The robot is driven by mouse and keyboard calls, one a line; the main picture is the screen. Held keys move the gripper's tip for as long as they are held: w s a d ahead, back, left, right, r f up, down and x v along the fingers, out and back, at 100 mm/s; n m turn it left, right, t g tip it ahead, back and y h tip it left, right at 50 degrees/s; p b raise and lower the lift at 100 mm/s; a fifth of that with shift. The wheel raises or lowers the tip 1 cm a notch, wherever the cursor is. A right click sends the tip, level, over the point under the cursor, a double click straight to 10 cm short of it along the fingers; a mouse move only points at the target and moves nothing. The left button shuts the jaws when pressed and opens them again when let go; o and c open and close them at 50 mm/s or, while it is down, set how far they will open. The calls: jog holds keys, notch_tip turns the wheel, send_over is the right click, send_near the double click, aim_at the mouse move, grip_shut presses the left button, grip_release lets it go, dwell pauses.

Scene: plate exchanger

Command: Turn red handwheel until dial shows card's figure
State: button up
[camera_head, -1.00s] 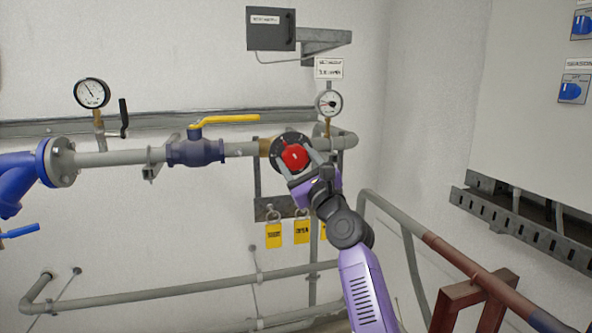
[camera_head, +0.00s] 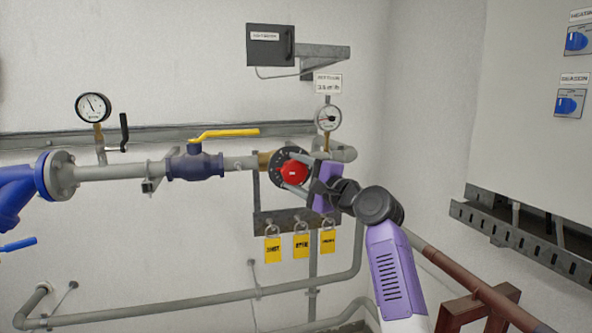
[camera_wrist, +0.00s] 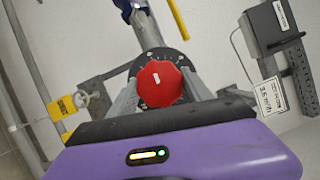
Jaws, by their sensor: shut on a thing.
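The red handwheel (camera_head: 294,172) sits in front of a dark round scale plate (camera_head: 280,158) on the pipe. In the wrist view the handwheel (camera_wrist: 160,83) shows a white mark near its middle. My gripper (camera_head: 298,174) comes from the right, its two fingers on either side of the handwheel, shut on it; the fingers also show in the wrist view (camera_wrist: 160,92). The round dial (camera_head: 328,117) is above right of the handwheel; its needle is too small to read surely. The white card (camera_head: 328,83) is above the dial; its figure is blurred, perhaps 3.5 with a unit.
A yellow-levered blue valve (camera_head: 195,163) and another gauge (camera_head: 93,107) are to the left. Yellow tags (camera_head: 301,246) hang on padlocks below the handwheel. A dark box (camera_head: 270,45) is above. A brown-red rail (camera_head: 470,275) is at lower right.

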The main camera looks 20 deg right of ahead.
jog(key=shift+n+g+h+p, duration=0.3)
jog(key=shift+n+g+p, duration=0.65)
jog(key=shift+n, duration=1.15)
jog(key=o, duration=1.4)
jog(key=shift+c, duration=0.2)
jog(key=b+v, duration=0.1)
jog(key=v, duration=0.6)
jog(key=shift+s, duration=0.4)
jog(key=shift+d, duration=0.15)
